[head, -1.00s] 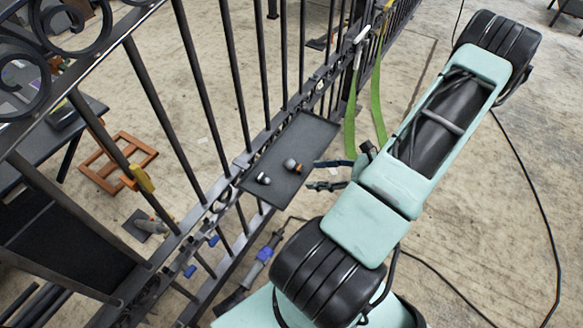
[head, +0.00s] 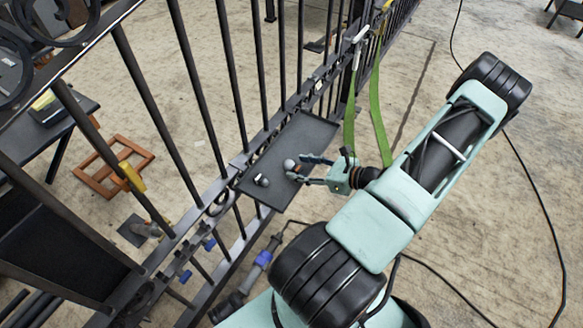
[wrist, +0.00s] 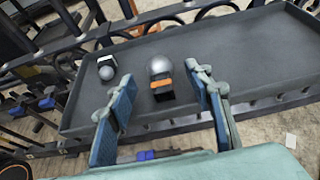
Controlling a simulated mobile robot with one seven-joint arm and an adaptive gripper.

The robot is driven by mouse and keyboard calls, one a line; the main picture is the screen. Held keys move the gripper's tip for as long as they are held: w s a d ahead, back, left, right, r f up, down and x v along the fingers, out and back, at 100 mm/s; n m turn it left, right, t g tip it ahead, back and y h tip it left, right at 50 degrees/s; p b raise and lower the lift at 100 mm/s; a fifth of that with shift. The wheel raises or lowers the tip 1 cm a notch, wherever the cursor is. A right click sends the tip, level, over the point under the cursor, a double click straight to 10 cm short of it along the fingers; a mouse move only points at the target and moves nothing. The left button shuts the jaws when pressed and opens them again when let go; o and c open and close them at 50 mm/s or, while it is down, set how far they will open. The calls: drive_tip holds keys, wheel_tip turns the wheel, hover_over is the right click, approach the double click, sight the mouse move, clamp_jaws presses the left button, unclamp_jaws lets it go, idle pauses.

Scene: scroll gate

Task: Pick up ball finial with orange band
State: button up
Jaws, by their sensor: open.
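The ball finial with the orange band (wrist: 161,76) lies on the dark tray (wrist: 245,62), its grey ball away from my gripper in the wrist view. In the head view the finial (head: 289,164) is at the tips of my gripper (head: 299,168). In the wrist view my gripper (wrist: 166,110) is open, with one finger on each side of the finial's near end and nothing held. A second ball finial (wrist: 106,70), with a white band, lies to the left on the tray; it also shows in the head view (head: 262,180).
The tray is fixed beside a black iron gate (head: 190,90) with upright bars. Green straps (head: 376,115) hang from the gate behind my gripper. The right half of the tray is clear. A wooden frame (head: 113,167) lies beyond the gate.

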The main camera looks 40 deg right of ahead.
sight(296, 167)
drive_tip(key=x, duration=0.3)
drive_tip(key=shift+f, duration=0.1)
clamp_jaws()
idle(0.4)
